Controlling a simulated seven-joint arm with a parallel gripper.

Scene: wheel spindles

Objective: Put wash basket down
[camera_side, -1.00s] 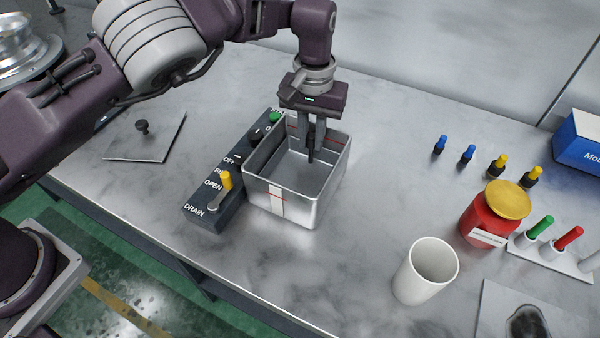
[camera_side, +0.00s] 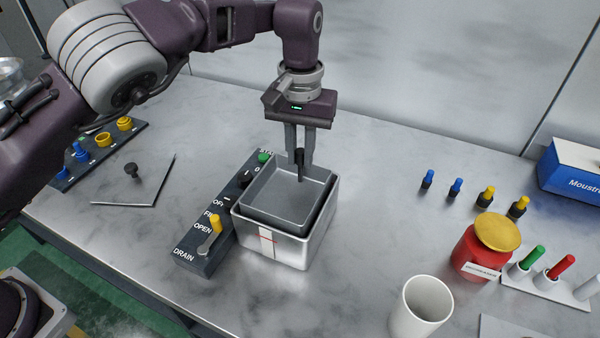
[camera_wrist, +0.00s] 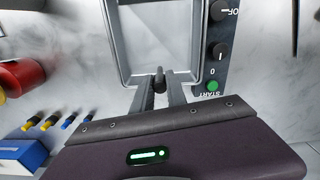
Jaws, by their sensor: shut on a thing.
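The wash basket (camera_side: 285,205) is a grey square tray with a dark upright handle (camera_side: 300,170) on its far side. My gripper (camera_side: 300,155) points down and is shut on that handle. The basket sits high inside the silver square tank (camera_side: 262,246), its rim around or above the tank rim and its lower part hidden by the tank walls. In the wrist view the basket (camera_wrist: 158,30) lies beyond my fingertips, with the handle (camera_wrist: 158,75) between them. The basket looks empty.
A control panel (camera_side: 205,262) with a yellow lever and knobs stands left of the tank. A white cup (camera_side: 420,308), a red jar (camera_side: 478,260) and a holder with coloured pens stand to the right. Blue and yellow pegs stand behind them.

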